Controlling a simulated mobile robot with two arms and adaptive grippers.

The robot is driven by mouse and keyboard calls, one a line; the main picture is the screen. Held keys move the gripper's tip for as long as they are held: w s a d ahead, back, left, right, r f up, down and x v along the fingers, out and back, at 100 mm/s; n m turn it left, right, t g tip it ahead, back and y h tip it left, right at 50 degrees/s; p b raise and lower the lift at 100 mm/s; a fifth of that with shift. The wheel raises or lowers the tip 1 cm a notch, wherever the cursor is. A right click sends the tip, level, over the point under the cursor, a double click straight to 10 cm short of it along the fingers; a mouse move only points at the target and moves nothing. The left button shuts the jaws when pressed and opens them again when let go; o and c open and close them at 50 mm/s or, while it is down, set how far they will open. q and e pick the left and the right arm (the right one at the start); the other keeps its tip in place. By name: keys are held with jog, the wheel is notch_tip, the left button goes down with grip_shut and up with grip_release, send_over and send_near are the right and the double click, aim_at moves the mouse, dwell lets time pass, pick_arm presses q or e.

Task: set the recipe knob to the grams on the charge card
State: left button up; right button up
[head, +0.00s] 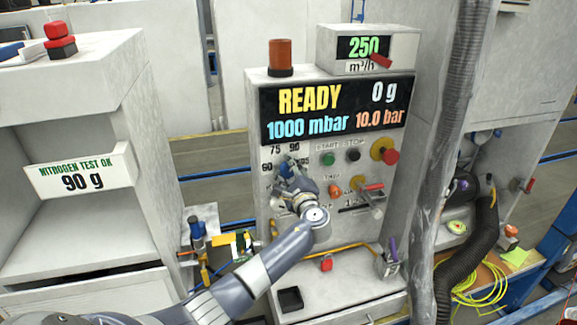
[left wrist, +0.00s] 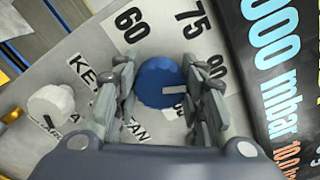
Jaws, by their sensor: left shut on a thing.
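The charge card (head: 83,178) at the left reads "NITROGEN TEST OK 90 g". The recipe knob (left wrist: 158,84) is blue and round with a white mark in the left wrist view. Numbers 60, 75 and 90 are printed around it. Its white mark points right, near the 90 side, and the 90 is partly covered by a finger. My left gripper (left wrist: 160,90) is shut on the knob, with a finger on each side. In the head view my left gripper (head: 289,178) hides most of the knob. My right gripper is not in view.
The panel display (head: 337,108) reads READY, 0 g, 1000 mbar and 10.0 bar. A white knob (left wrist: 50,105) sits beside the recipe knob. Buttons and a red-handled valve (head: 370,187) lie right of my gripper. A grey hose (head: 449,130) hangs at the right.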

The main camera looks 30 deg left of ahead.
pick_arm(q)
jog(key=shift+m+p, duration=0.3)
jog(key=shift+m, duration=0.3)
jog(key=o, duration=1)
jog(key=shift+s, duration=0.1)
